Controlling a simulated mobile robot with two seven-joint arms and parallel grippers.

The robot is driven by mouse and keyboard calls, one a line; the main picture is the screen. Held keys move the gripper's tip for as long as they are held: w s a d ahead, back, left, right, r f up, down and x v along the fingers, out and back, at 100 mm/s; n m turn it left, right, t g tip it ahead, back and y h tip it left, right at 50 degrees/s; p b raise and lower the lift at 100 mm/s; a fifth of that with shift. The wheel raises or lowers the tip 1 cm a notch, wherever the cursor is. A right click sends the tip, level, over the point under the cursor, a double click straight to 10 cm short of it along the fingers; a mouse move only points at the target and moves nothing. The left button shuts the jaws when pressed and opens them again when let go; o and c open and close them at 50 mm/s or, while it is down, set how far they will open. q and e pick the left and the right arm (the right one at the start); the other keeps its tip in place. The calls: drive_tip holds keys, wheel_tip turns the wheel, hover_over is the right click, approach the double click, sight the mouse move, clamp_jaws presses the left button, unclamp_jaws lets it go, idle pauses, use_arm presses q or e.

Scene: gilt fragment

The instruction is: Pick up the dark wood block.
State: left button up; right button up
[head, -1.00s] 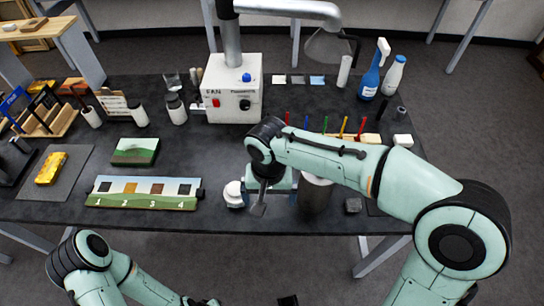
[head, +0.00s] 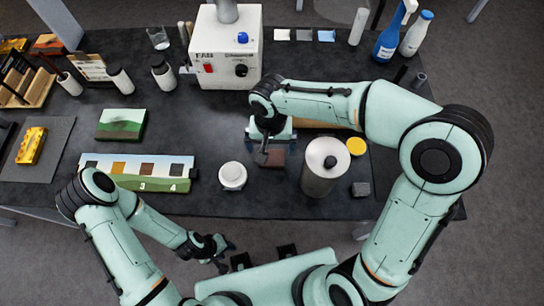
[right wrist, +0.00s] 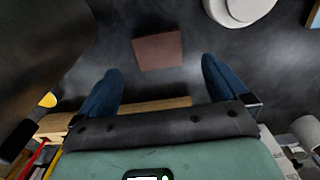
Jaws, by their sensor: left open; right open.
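The dark wood block (head: 275,159) is a reddish-brown piece on the dark table, partly hidden by my right gripper (head: 266,150) in the head view. In the right wrist view the block (right wrist: 158,51) lies just beyond the fingertips, centred between the two blue fingers of my open right gripper (right wrist: 161,72). The fingers are apart from it and nothing is held. My left gripper (head: 224,250) is open and empty, in front of the table's near edge, well away from the block.
A white round-lidded jar (head: 232,176) stands left of the block. A metal canister (head: 319,172) stands to its right, with a small grey cube (head: 361,189) and a yellow disc (head: 356,146). Behind is the white fan box (head: 226,52). A painted numbered strip (head: 150,172) lies left.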

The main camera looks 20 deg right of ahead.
sight(272, 157)
drive_tip(key=shift+w+d+f, duration=0.1)
drive_tip(key=shift+d+f, duration=0.05)
drive_tip(key=shift+f, duration=2.95)
drive_tip(key=c, duration=1.1)
